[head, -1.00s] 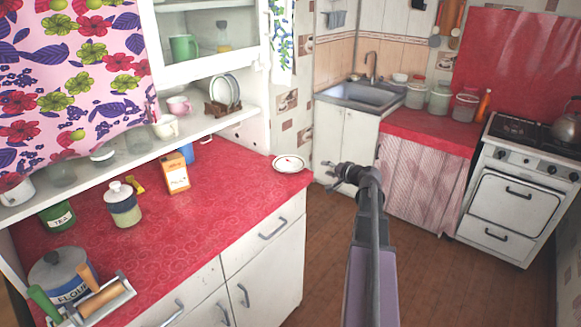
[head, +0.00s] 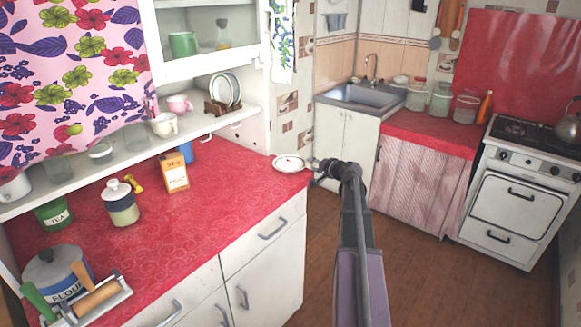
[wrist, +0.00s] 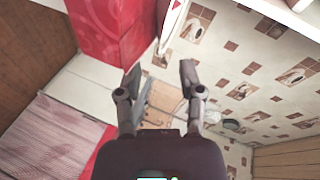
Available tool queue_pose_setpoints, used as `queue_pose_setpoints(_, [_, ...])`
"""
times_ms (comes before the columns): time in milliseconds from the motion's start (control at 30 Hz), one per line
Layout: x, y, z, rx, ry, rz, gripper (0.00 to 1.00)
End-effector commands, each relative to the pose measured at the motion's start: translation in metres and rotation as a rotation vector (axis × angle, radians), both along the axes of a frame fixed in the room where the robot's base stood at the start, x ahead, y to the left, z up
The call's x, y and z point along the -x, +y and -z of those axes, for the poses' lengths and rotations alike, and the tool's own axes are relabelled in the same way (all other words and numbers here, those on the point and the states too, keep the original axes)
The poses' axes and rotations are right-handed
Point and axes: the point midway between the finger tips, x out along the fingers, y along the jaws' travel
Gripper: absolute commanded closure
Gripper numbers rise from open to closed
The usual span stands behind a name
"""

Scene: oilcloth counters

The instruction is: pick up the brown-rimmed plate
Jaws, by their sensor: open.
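The brown-rimmed plate (head: 289,163) is a small white plate with a thin darker rim and red marks in its middle. It lies flat at the far right corner of the red-covered counter (head: 232,205). My gripper (head: 315,171) is just right of the plate, by the counter's corner, at about plate height in the picture. I cannot tell whether it touches the rim. In the wrist view my gripper (wrist: 160,72) is open, with nothing between its fingers. A white shape with a red mark at the top there may be the plate, cut by the frame.
An orange-brown box (head: 175,172), a lidded jar (head: 122,205) and a flour tin (head: 55,275) stand further left on the counter. A rack of plates (head: 224,92) stands on the shelf above. The counter around the plate is clear. A sink (head: 360,97) and stove (head: 520,185) are beyond.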

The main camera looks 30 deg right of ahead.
Motion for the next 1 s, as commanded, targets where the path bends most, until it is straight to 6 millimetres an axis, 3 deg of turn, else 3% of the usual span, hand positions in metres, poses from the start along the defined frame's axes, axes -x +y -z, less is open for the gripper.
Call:
queue_pose_setpoints(167, [-0.004, 0.000, 0.002, 0.000, 0.000, 0.000, 0.50])
queue_pose_setpoints(600, [-0.046, 0.004, 0.016, -0.001, 0.000, 0.001, 0.50])
queue_pose_setpoints(1000, [-0.048, 0.004, 0.016, 0.000, -0.001, 0.002, 0.50])
